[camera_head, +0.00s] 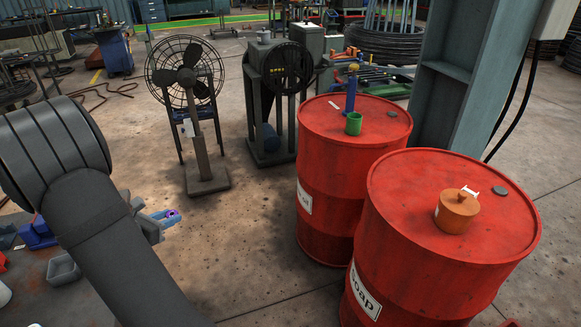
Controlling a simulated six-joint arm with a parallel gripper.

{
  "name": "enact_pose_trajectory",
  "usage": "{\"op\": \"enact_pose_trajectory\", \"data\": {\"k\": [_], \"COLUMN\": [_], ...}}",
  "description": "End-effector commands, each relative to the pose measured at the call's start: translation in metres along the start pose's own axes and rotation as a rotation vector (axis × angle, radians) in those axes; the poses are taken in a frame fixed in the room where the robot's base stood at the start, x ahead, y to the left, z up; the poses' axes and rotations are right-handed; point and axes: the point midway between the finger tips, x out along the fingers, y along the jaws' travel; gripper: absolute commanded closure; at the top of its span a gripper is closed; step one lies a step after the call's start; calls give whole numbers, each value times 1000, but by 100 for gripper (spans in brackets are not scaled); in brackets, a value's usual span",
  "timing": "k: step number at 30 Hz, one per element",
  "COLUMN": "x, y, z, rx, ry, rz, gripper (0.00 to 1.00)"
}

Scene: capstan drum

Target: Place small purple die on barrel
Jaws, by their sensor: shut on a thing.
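My gripper (168,216) is at the lower left, partly hidden behind my dark arm. Its blue-grey fingers are shut on the small purple die (172,213), of which only a little shows. Two red barrels stand upright to the right: a nearer barrel (400,240) at the lower right and a farther barrel (318,185) behind it to the left. My gripper is well to the left of both barrels, apart from them.
The near barrel's top holds an orange-brown lidded pot (457,212). The far barrel's top holds a green cup (354,124) and a blue bottle (351,90). A pedestal fan (186,80) stands beyond my gripper. A grey column (465,75) rises behind the barrels.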

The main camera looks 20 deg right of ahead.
Motion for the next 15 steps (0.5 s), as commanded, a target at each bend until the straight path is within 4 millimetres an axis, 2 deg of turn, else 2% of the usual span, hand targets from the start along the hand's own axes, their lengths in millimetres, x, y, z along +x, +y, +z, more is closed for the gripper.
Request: {"op": "enact_pose_trajectory", "data": {"k": [1, 8, 15], "x": [21, 105, 191], "y": [-4, -28, -74], "z": [9, 46, 87], "rx": [15, 64, 113], "ry": [0, 0, -1], "rz": [-32, -150, -269], "gripper": [100, 100, 100]}}
